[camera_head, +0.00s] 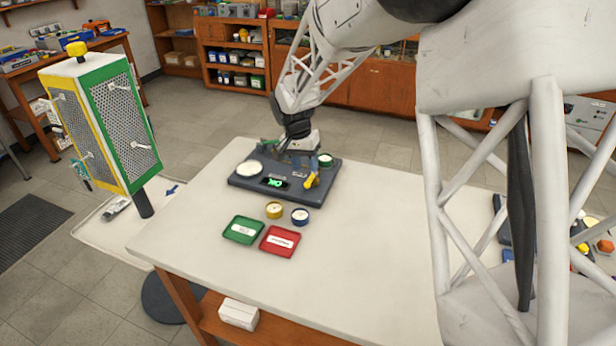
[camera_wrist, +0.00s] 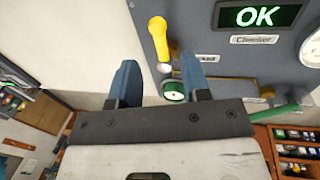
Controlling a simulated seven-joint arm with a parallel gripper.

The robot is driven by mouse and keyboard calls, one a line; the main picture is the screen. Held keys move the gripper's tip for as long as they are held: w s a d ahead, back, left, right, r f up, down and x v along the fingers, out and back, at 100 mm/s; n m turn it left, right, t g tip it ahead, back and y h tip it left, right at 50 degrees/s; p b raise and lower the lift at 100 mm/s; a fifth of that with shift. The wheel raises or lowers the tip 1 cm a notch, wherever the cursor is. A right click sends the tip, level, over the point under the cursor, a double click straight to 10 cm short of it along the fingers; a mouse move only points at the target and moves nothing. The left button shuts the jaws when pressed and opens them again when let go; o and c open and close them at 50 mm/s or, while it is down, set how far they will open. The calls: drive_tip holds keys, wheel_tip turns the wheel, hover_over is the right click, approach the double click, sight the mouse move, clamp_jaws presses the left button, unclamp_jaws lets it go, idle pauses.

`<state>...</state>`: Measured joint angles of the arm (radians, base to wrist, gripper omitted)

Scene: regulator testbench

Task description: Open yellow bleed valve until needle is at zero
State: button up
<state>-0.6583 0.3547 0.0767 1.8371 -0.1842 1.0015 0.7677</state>
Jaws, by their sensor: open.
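The dark grey regulator panel (camera_head: 262,196) lies on the white table. Its yellow bleed valve handle (camera_head: 310,181) is on the right front part, and it shows large in the wrist view (camera_wrist: 160,38). My gripper (camera_wrist: 160,82) is open, its two blue fingers apart, and nothing is held. The yellow handle lies just beyond the fingertips and apart from them. A small green-rimmed round part (camera_wrist: 174,92) shows between the fingers, and also in the head view (camera_head: 325,160). A white dial (camera_head: 250,169) is at the panel's left. Its needle is too small to read. The display (camera_wrist: 262,15) reads OK in green.
A green tray (camera_head: 228,236) and a red tray (camera_head: 268,249) lie nearer the table's edge. The table's right side is largely clear. A green lever or pipe (camera_wrist: 283,113) runs beside the panel.

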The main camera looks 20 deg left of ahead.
sight(309, 179)
drive_tip(key=shift+d+f, duration=0.25)
drive_tip(key=shift+f, duration=0.9)
drive_tip(key=shift+d+f, duration=0.2)
drive_tip(key=shift+f, duration=0.95)
drive_tip(key=shift+c, duration=0.3)
clamp_jaws()
